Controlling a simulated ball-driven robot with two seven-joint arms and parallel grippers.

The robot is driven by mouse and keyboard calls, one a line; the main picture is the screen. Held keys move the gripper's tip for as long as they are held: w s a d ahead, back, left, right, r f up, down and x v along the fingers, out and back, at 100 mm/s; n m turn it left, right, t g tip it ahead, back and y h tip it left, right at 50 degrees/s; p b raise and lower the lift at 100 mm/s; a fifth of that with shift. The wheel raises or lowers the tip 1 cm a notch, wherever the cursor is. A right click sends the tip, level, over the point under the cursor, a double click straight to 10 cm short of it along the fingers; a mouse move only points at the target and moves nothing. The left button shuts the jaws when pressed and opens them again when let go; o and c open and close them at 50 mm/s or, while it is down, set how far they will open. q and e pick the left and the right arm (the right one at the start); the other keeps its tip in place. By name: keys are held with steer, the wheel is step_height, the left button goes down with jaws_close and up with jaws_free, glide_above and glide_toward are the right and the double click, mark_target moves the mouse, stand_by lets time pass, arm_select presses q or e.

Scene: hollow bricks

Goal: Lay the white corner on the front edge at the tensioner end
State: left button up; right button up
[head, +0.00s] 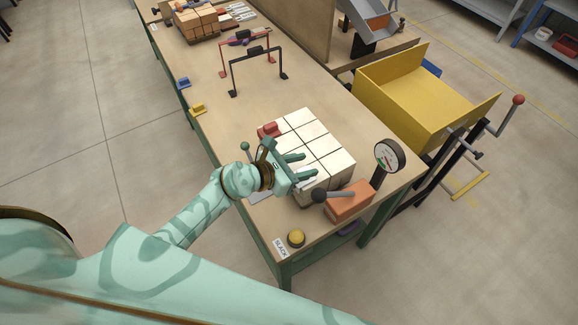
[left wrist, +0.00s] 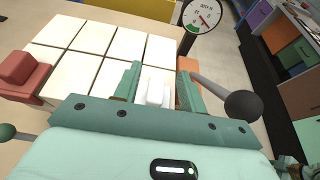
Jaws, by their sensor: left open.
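The block of white-topped hollow bricks (head: 322,135) stands on the workbench, and it fills the upper left of the left wrist view (left wrist: 77,70). My left gripper (head: 306,168) is open at the block's front edge, near the tensioner. In the left wrist view the small white corner (left wrist: 153,92) sits between the spread fingers (left wrist: 158,72), at the block's edge, with gaps visible beside it. Its underside is hidden. The orange tensioner (head: 350,203) with its black-knobbed lever stands right of the gripper. A red corner (head: 268,130) sits at the block's other end.
A dial gauge (head: 389,156) stands behind the tensioner. A yellow button (head: 296,238) and a SLACK label (head: 281,248) are at the bench's near corner. A yellow tray (head: 420,90) stands beyond the bench. Black and red frames (head: 256,70) stand farther back; bench (head: 235,115) between is clear.

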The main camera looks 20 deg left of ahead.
arm_select(q)
steer(key=v, duration=1.2)
steer(key=s+a+f+n+g+y, duration=0.1)
steer(key=s+a+f+n+y, duration=0.15)
steer(key=f+n, duration=0.65)
steer(key=s+a+f+n+y, duration=0.2)
steer(key=s+f+n, duration=0.1)
steer(key=f+n, duration=0.55)
steer(key=s+a+f+n+g+y, duration=0.1)
steer(key=s+a+f+n+y, duration=0.15)
steer(key=f+n, duration=0.65)
steer(key=s+d+f+n+g, duration=0.1)
steer(key=s+f+n+g, duration=0.2)
steer(key=s, duration=0.9)
steer(key=s+d+f+n+g+y, duration=0.1)
steer(key=s+f+n+g, duration=0.3)
steer(key=s+f+n, duration=0.6)
steer(key=s, duration=0.3)
steer(key=shift+g+p, duration=0.3)
